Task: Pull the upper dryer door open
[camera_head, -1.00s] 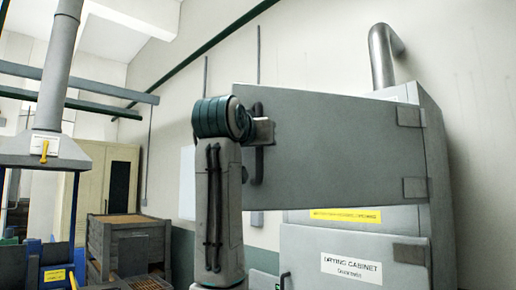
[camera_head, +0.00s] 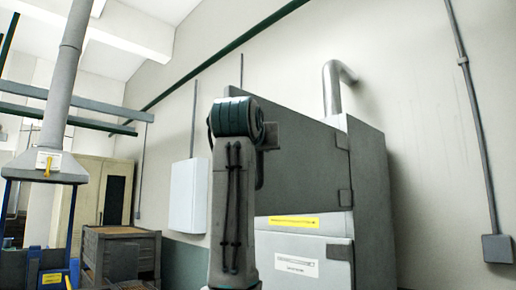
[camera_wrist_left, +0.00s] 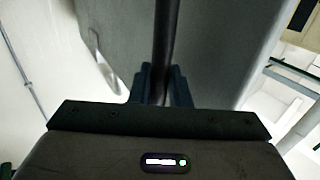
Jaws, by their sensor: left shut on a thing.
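The drying cabinet (camera_head: 372,200) stands against the wall at right of centre in the head view. Its grey upper door (camera_head: 308,150) stands swung out on its right-hand hinges. My left gripper (camera_head: 268,137) is at the door's free edge, partly hidden behind my own arm. In the left wrist view my left gripper (camera_wrist_left: 163,88) is shut on the dark bar handle (camera_wrist_left: 163,35), which runs up between the fingers. The door's grey face (camera_wrist_left: 210,45) fills the middle of that view. My right gripper is not in view.
The lower door (camera_head: 300,264), with a white label, looks closed below a yellow sticker (camera_head: 288,222). A white wall box (camera_head: 188,195), a grey bin (camera_head: 122,255) and a beige cupboard (camera_head: 100,192) stand to the left.

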